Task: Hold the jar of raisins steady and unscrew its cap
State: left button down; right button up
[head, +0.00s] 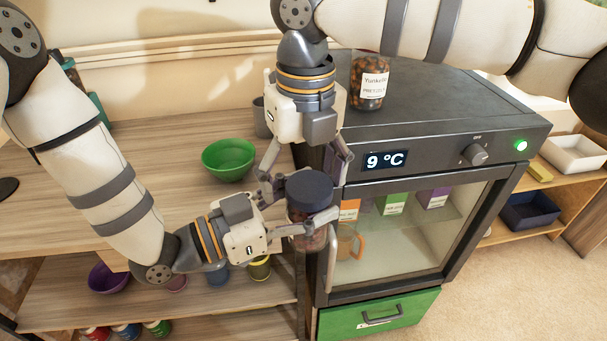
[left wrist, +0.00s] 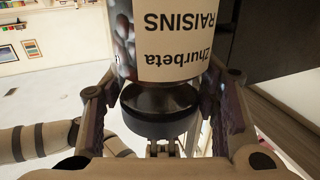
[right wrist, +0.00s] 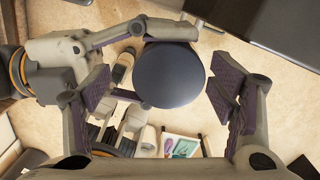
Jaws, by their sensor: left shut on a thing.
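The jar of raisins (head: 316,240) is upright, held in the air in front of the fridge. Its label reads "Zhurbeta RAISINS" in the left wrist view (left wrist: 175,40), where it appears upside down. Its dark blue cap (head: 309,188) is on the jar and also shows in the right wrist view (right wrist: 169,75). My left gripper (head: 298,222) is shut on the jar from the left, below the cap. My right gripper (head: 308,176) points down from above, open, with its fingers on either side of the cap. In the right wrist view gaps show between both fingers and the cap.
The fridge (head: 440,125) with a glass door stands close behind and right of the jar. A green bowl (head: 228,159) sits on the wooden counter (head: 130,190) at left. Lower shelves hold a purple bowl (head: 108,279) and several small containers.

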notch_tip(320, 180, up, 4)
jog(key=shift+d+r, duration=0.1)
jog(key=shift+r, duration=0.25)
jog(key=shift+c, duration=0.3)
jog(key=r+m, duration=0.1)
jog(key=m, duration=0.1)
jog(key=r+m, duration=0.1)
jog(key=m, duration=0.3)
jog(key=shift+s+d+r, duration=0.1)
jog(key=shift+d+r, duration=0.2)
jog(key=shift+r, duration=0.1)
jog(key=shift+r+m, duration=0.2)
jog(key=shift+m, duration=0.5)
notch_tip(320, 180, down, 8)
jog(key=shift+r, duration=0.1)
